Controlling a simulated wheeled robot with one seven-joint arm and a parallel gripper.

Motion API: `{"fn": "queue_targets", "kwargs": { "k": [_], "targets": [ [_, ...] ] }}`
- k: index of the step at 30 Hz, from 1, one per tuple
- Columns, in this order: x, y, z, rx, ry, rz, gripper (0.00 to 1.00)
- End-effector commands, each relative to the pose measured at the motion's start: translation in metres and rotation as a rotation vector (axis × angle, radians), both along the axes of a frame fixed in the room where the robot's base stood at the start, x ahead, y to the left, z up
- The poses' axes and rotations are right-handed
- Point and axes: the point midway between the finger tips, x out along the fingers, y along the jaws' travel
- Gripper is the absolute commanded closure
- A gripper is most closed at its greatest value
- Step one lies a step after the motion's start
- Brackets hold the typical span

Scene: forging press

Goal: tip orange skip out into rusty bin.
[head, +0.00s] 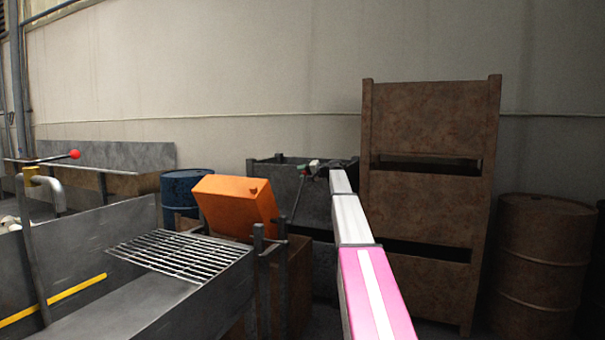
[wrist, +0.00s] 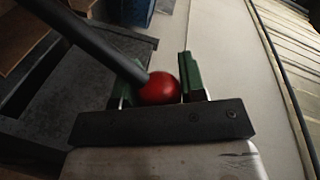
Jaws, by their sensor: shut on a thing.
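The orange skip (head: 236,207) is tilted above the rusty bin (head: 292,285), left of centre in the head view. Its inside is hidden from me, and so is most of the bin's inside. My gripper (head: 312,167) is at the end of my outstretched arm, right of the skip and apart from it. In the wrist view my gripper (wrist: 158,74) has its green fingers shut on a red ball knob (wrist: 158,89). The knob is on the end of a dark lever (wrist: 85,38), which also shows below the gripper in the head view (head: 298,197).
A slatted grate (head: 180,254) and grey metal trough (head: 130,310) lie in front of the skip. A blue drum (head: 184,186) stands behind it. Rusty stacked crates (head: 427,204) and a brown drum (head: 540,250) stand at right. Another red-knobbed lever (head: 74,154) is at far left.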

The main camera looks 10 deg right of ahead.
Motion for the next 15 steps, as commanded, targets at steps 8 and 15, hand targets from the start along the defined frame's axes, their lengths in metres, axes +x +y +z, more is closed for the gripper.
{"fn": "queue_targets", "kwargs": {
  "k": [8,15],
  "targets": [
    [-0.0050,0.0022,-0.0106,-0.013,0.010,0.008,1.00],
    [-0.0047,0.0019,-0.0090,-0.012,0.009,0.008,0.38]
  ]
}}
